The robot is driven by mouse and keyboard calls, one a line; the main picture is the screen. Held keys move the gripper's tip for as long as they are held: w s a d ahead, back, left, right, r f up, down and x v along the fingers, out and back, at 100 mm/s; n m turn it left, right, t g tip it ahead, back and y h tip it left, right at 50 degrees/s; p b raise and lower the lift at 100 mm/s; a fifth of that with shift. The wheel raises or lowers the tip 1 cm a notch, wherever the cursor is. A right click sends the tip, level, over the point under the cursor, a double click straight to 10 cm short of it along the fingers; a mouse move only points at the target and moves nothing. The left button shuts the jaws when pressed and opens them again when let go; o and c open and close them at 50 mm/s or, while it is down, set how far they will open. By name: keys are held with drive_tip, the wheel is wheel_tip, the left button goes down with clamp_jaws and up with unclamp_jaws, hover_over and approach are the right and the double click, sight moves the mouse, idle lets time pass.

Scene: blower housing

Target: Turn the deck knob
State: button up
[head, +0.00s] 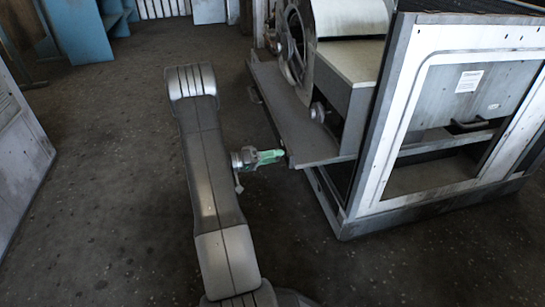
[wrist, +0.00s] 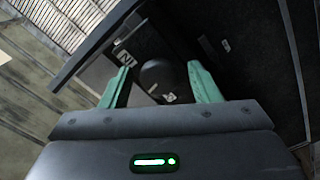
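A round knob (head: 318,111) sticks out from the side of the grey box above the deck (head: 300,130) in the head view. My gripper (head: 280,154) has green fingers and is by the deck's front edge, lower and to the left of that knob. In the wrist view my gripper (wrist: 158,82) is open, its two green fingers wide apart. A dark round knob (wrist: 158,74) shows between them, beside a small plate with a white mark (wrist: 123,57). I cannot tell whether it is the same knob, or how far it is from the fingertips. Nothing is seen held.
A metal frame cabinet (head: 405,110) with an open window stands at the right. A blower wheel housing (head: 292,45) sits behind the deck. A blue shelf (head: 82,30) is at the far left back. A pale panel (head: 15,150) stands at the left. The floor (head: 110,130) between is clear.

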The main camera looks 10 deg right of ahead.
drive_tip(key=shift+a+r, duration=0.1)
drive_tip(key=a+p, duration=0.3)
drive_tip(key=a, duration=1)
drive_tip(key=shift+s+a+p, duration=0.25)
drive_tip(key=shift+a+p, duration=0.05)
drive_tip(key=d+b, duration=0.3)
drive_tip(key=d, duration=1)
drive_tip(key=shift+w+d+b, duration=0.3)
drive_tip(key=shift+d, duration=0.1)
